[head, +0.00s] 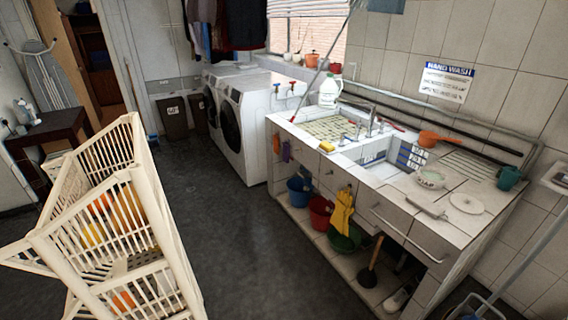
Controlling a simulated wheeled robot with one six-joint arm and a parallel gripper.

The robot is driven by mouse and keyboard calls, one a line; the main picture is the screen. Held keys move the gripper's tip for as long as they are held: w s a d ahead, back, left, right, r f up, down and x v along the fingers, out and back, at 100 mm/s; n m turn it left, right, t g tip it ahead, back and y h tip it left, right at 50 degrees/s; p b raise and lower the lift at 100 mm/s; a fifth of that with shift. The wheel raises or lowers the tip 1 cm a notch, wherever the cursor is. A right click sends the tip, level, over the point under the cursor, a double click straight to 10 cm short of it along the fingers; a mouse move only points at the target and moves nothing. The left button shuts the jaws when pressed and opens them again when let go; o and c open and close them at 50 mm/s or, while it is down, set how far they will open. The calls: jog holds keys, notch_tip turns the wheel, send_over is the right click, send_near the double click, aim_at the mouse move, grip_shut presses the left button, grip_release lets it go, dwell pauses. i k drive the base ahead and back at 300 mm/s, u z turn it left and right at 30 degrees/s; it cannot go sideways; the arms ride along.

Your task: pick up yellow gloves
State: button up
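A pair of yellow gloves (341,212) hangs at the front of the tiled sink counter (390,192), below its top edge. The gloves hang in front of the lower shelf, partly over a green bucket (345,240). No gripper shows in the head view, so its place relative to the gloves cannot be seen.
A cream slatted rack (118,190) stands at the left. White washing machines (247,118) stand at the back. Blue (299,190) and red (320,211) buckets and a plunger (371,264) sit on the lower shelf. The dark floor (240,245) between rack and counter is clear.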

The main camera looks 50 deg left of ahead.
aim_at(343, 202)
jog(key=u, duration=1.55)
